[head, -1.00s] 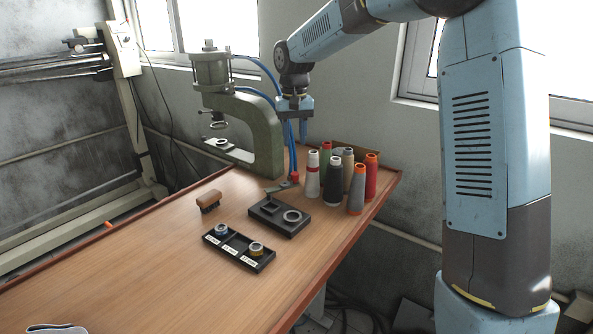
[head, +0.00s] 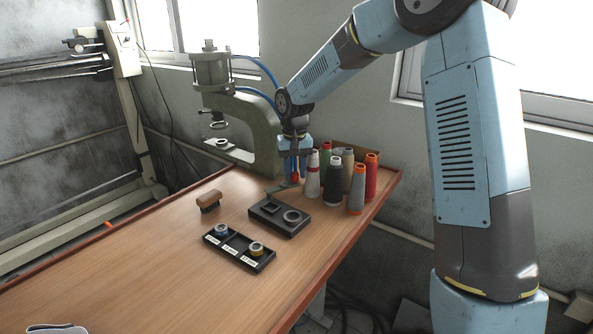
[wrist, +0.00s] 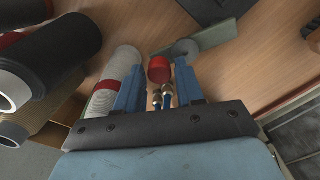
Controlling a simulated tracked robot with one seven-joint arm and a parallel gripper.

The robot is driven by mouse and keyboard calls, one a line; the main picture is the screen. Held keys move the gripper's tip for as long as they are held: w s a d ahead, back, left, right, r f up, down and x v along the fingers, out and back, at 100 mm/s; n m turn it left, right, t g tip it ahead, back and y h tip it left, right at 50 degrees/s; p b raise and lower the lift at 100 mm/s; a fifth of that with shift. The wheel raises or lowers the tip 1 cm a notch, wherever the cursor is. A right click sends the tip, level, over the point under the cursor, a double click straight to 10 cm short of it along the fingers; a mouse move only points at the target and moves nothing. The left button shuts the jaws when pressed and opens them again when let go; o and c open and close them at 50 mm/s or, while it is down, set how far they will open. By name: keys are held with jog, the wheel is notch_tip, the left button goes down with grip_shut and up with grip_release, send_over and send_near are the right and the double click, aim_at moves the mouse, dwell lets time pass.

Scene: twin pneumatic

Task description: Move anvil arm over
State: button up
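The green press (head: 262,135) stands at the back of the bench; its lower arm (head: 225,154) points left with a round pad (head: 221,143) under the ram. I cannot tell for sure which part is the anvil arm. A flat grey-green bar (head: 280,188) lies at the press foot, also in the wrist view (wrist: 218,36). A red knob (wrist: 159,69) stands by it, with brass fittings (wrist: 162,97) and blue hoses. My gripper (head: 296,168) is low beside the press foot. In the wrist view its fingers (wrist: 159,75) are apart, with the knob between them; contact is unclear.
Several thread cones (head: 336,180) stand close right of my gripper. A black fixture block (head: 281,216), a black tray (head: 239,249) with rings and a brown brush (head: 208,200) lie in front.

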grip_shut()
dwell(0.3)
jog(key=shift+d, duration=0.2)
jog(key=shift+a, duration=0.15)
